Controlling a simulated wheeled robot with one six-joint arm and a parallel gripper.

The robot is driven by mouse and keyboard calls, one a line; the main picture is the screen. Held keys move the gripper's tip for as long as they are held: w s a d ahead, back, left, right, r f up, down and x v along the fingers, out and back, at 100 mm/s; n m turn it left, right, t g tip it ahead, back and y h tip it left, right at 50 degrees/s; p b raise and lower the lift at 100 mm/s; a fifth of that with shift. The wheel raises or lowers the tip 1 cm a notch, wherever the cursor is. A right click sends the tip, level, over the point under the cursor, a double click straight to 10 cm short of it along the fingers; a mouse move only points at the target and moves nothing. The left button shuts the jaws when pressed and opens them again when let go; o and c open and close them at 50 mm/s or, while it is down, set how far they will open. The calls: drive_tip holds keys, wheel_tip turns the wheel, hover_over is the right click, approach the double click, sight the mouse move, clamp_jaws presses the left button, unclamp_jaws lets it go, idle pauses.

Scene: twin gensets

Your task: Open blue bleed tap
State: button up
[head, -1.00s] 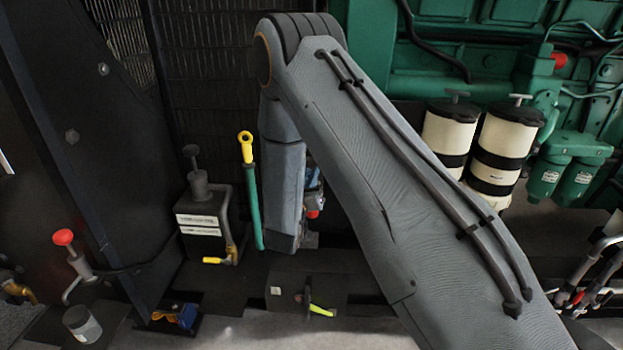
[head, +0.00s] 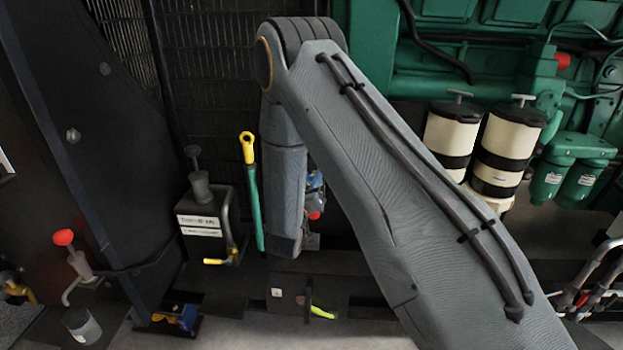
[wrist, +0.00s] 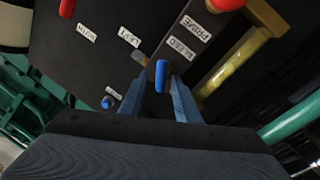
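The blue bleed tap handle (wrist: 161,76) shows in the wrist view, upright in the picture, below the "BLEED" label on a dark panel (wrist: 105,60). My gripper (wrist: 160,82) reaches up from the bottom of that view. Its two bluish fingers are apart, one on each side of the blue handle. The right finger looks close to the handle; I cannot tell whether it touches. In the head view my own arm hides the gripper and most of the panel. Small blue and red parts (head: 314,214) show beside my forearm there.
In the wrist view, red handles (wrist: 67,8) sit at the top, a yellow lever (wrist: 236,62) and green bar (wrist: 290,118) lie right, and a small blue part (wrist: 108,102) lies left. In the head view, a black pump box (head: 205,220) stands left and cream filters (head: 504,140) right.

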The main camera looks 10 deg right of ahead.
drive_tip(key=b+v, duration=0.1)
drive_tip(key=v, duration=0.6)
drive_tip(key=shift+s+a+b, duration=0.15)
drive_tip(key=shift+s+b, duration=0.15)
drive_tip(key=shift+c, duration=0.2)
